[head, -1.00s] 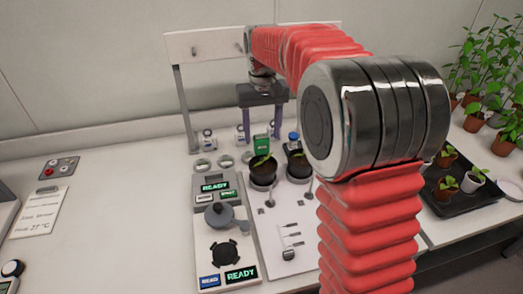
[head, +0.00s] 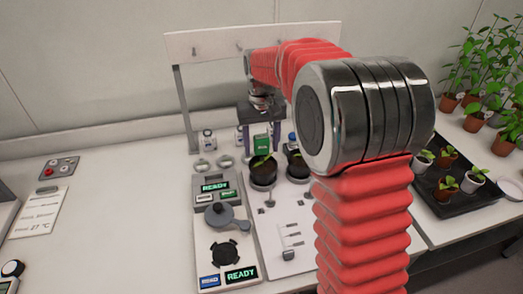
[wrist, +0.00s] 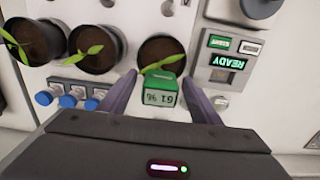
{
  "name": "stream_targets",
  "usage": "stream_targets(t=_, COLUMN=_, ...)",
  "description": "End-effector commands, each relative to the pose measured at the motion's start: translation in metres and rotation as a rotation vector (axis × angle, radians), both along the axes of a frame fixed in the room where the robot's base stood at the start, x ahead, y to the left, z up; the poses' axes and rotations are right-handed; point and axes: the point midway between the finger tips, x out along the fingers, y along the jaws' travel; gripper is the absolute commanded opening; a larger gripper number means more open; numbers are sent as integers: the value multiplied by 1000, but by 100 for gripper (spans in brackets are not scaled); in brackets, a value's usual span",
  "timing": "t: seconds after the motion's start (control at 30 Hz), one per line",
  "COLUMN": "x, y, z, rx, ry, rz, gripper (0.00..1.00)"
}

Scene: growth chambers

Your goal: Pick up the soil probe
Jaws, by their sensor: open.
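The soil probe (wrist: 161,96) is a small green box with a numeric display, at a dark pot (wrist: 162,52) holding a seedling. In the head view the green probe (head: 262,144) stands just behind the front left pot (head: 263,174). Its lower part is hidden, so I cannot tell how deep it sits. My gripper (wrist: 160,80) is open, with one purple finger on each side of the probe and a gap on both sides. In the head view my gripper (head: 259,138) points down around the probe.
Other potted seedlings (wrist: 94,48) stand beside the probe's pot. Blue-capped bottles (wrist: 71,101) are close to my left finger in the wrist view. A device with a READY display (head: 215,187) is left of the pots. The bench's left part (head: 110,210) is mostly clear.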

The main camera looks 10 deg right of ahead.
Motion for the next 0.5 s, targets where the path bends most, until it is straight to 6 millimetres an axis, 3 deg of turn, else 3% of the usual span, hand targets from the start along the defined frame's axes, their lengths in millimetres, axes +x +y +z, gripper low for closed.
stream_targets(t=0.4, x=0, y=0, z=0, rx=0, ry=0, rz=0, gripper=58)
stream_targets(t=0.5, x=0, y=0, z=0, rx=0, ry=0, rz=0, gripper=52)
